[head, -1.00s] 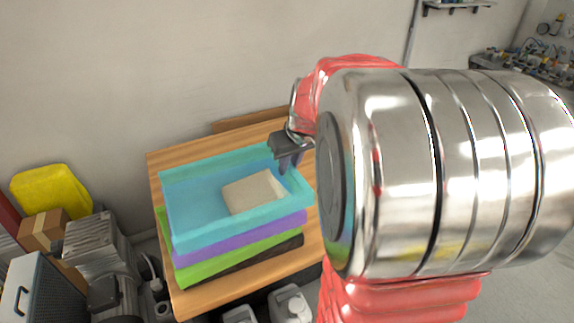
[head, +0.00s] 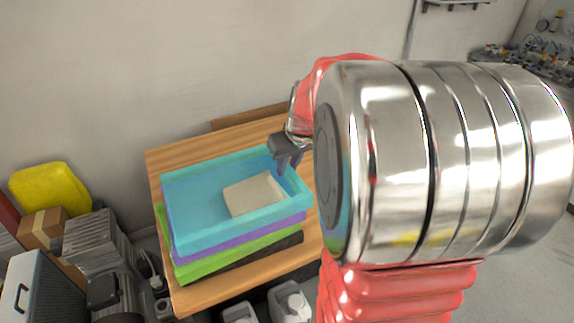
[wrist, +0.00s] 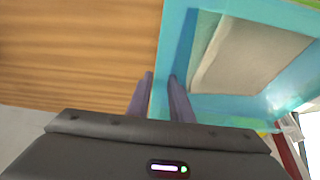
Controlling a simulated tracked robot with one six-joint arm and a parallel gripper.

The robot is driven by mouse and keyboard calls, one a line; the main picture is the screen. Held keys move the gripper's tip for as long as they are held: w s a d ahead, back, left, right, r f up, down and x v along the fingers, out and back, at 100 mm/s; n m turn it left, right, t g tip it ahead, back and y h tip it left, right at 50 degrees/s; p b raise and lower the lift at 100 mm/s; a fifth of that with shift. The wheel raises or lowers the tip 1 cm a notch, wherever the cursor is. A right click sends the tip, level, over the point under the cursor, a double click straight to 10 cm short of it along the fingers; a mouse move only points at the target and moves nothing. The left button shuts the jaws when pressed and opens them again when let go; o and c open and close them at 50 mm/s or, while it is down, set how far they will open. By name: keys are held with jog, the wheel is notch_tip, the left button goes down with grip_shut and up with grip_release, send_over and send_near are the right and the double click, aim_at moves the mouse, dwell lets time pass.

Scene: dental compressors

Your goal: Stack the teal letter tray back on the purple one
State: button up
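The teal letter tray (head: 190,240) is on top of the stack on the wooden table, with a beige block-like item (head: 254,194) lying inside it. Directly below it is the purple tray (head: 240,231), with a green tray (head: 215,261) under that. The teal tray looks level and roughly lined up over the purple one; I cannot tell if it is fully seated. My gripper (head: 287,169) is at the teal tray's right wall. In the wrist view its fingers (wrist: 161,76) straddle that wall closely, one inside and one outside, and appear shut on it.
A dark tray (head: 262,255) is at the bottom of the stack. The wooden table (head: 213,295) has bare room around it. A wall stands behind. A yellow container (head: 50,190), a cardboard box (head: 42,228) and grey machines are at left; white jugs (head: 290,303) are below the front edge.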

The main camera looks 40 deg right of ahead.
jog(key=o, duration=0.3)
jog(key=shift+o, duration=0.2)
jog(key=shift+r, duration=0.1)
jog(key=shift+r, duration=0.6)
jog(key=d+v, duration=0.1)
jog(key=v, duration=1)
jog(key=shift+s+a+r, duration=0.2)
jog(key=shift+a+r, duration=0.15)
jog(key=shift+a, duration=0.15)
jog(key=shift+s, duration=0.1)
